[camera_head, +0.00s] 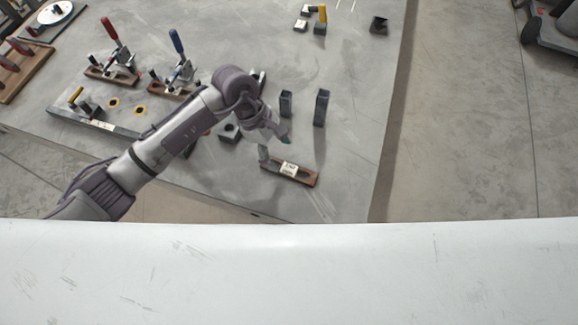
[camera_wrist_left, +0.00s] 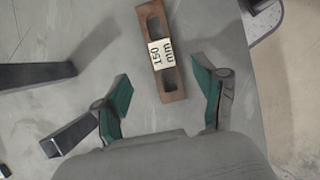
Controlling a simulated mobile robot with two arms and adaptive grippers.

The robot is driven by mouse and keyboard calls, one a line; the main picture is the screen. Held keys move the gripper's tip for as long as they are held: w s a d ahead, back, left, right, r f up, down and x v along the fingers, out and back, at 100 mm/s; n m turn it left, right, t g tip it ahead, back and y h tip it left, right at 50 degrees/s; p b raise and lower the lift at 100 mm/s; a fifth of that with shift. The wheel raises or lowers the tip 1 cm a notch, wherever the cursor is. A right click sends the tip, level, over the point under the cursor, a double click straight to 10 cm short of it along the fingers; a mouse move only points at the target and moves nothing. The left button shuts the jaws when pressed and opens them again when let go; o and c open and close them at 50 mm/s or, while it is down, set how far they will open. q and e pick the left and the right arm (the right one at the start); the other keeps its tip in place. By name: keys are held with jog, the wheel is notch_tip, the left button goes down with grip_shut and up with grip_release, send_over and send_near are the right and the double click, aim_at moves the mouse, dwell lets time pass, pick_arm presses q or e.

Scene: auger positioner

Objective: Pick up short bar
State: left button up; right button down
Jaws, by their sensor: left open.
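Two dark grey bars stand upright on the table in the head view. The shorter one (camera_head: 286,103), which looks like the short bar, is left of the taller one (camera_head: 321,107). In the left wrist view a dark bar (camera_wrist_left: 68,137), apparently the short one, shows partly behind the left finger. The taller bar (camera_wrist_left: 35,76) is above it. My left gripper (camera_head: 275,148) is open and empty, in front of the bars. In the left wrist view its green-padded fingers (camera_wrist_left: 160,88) are spread, with a wooden block beyond them. My right gripper is not in view.
The slotted wooden block (camera_head: 305,178) labelled "150 mm" lies near the table's front edge, below my gripper. A dark square block (camera_head: 230,133) is beside my forearm. Red-handled (camera_head: 118,50) and blue-handled (camera_head: 180,60) clamps stand left.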

aim_at(288, 169)
pick_arm(q)
jog(key=p+x, duration=0.2)
jog(key=x, duration=0.3)
jog(key=shift+s+f, duration=0.15)
jog(key=shift+f, duration=0.15)
jog(key=shift+d+f, duration=0.1)
jog(key=shift+f, duration=0.2)
jog(key=shift+r, duration=0.1)
grip_shut()
